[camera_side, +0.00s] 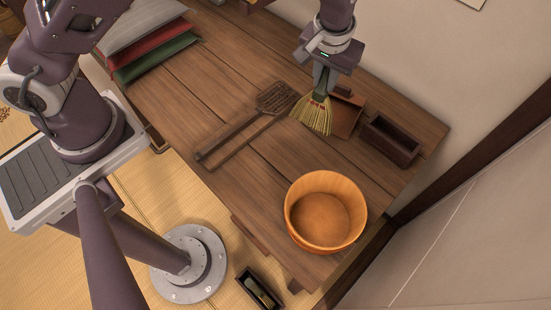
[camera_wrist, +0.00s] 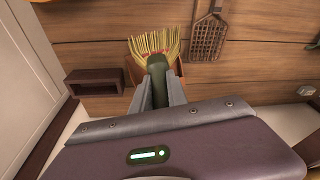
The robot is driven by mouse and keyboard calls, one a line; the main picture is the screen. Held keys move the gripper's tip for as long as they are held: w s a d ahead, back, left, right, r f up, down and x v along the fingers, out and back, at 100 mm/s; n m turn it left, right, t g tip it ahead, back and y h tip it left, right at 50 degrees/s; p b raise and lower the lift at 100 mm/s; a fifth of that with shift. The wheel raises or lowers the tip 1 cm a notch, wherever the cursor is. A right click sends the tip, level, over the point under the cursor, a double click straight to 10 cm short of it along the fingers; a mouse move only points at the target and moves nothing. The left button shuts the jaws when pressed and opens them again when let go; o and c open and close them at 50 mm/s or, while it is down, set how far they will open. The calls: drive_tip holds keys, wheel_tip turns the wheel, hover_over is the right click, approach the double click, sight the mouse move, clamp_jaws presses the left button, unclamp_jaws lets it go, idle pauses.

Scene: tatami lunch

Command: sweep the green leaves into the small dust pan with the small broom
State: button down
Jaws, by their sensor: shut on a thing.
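My gripper (camera_side: 323,82) is shut on the dark green handle of the small broom (camera_side: 313,115) and holds it with its straw bristles pointing down. In the wrist view the broom's yellow bristles (camera_wrist: 155,44) fan out beyond my gripper's fingers (camera_wrist: 158,84). The small dust pan (camera_side: 346,117), reddish brown, is on the table right behind the broom and partly hidden by it. Its edge also shows beside the bristles in the wrist view (camera_wrist: 179,69). I cannot tell whether the bristles touch the pan or the table. No green leaves can be made out in either view.
A dark slatted wooden tool (camera_side: 238,132) lies left of the broom. A small dark wooden box (camera_side: 390,140) stands right of the pan. A round wooden tub (camera_side: 326,211) is at the front. Folded cloths (camera_side: 155,54) lie at the far left. The table's left middle is clear.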

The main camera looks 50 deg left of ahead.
sight(321, 100)
drive_tip(key=shift+s+d+f+t, duration=0.35)
drive_tip(key=shift+d+f+t, duration=0.15)
drive_tip(key=shift+t, duration=0.5)
drive_tip(key=shift+f, duration=0.45)
wheel_tip(321, 100, down, 5)
drive_tip(key=shift+w+a+f, duration=0.1)
drive_tip(key=shift+f, duration=0.1)
drive_tip(key=w+a, duration=0.2)
drive_tip(key=w, duration=0.4)
drive_tip(key=v, duration=0.8)
drive_tip(key=shift+w, duration=0.2)
drive_tip(key=shift+d, duration=0.15)
